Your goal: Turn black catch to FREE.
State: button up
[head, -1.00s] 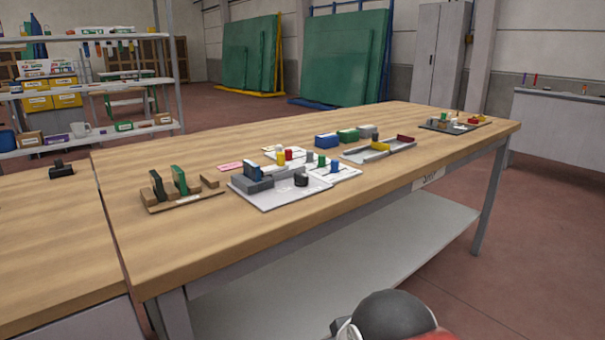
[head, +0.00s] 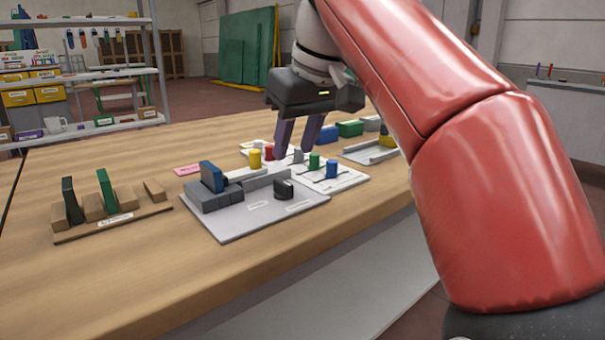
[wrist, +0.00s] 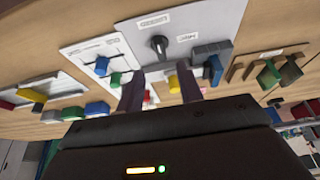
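The black catch (head: 284,190) is a round black knob on a light grey plate (head: 240,221). It also shows in the wrist view (wrist: 159,45), upper middle, with two small labels near it, too small to read surely. Which label it points to I cannot tell. My gripper (head: 294,153) is above the table, behind the catch in the head view, apart from it. Its two dark fingers are spread with nothing between them; the wrist view also shows this (wrist: 160,78).
A blue block (head: 211,176) sits in grey blocks on the plate's left side. A white board (head: 345,178) with coloured pegs is beside the plate. A wooden rack (head: 110,220) with green pieces stands at left. The table's front is clear.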

aim_at(284, 182)
jog(key=b+x, duration=0.2)
jog(key=x, duration=0.5)
jog(key=shift+w+a+f+b, duration=0.1)
jog(key=shift+a+f+b, duration=0.15)
jog(key=shift+b, duration=0.1)
jog(key=shift+c, duration=0.2)
jog(key=shift+d, duration=0.1)
grip_shut()
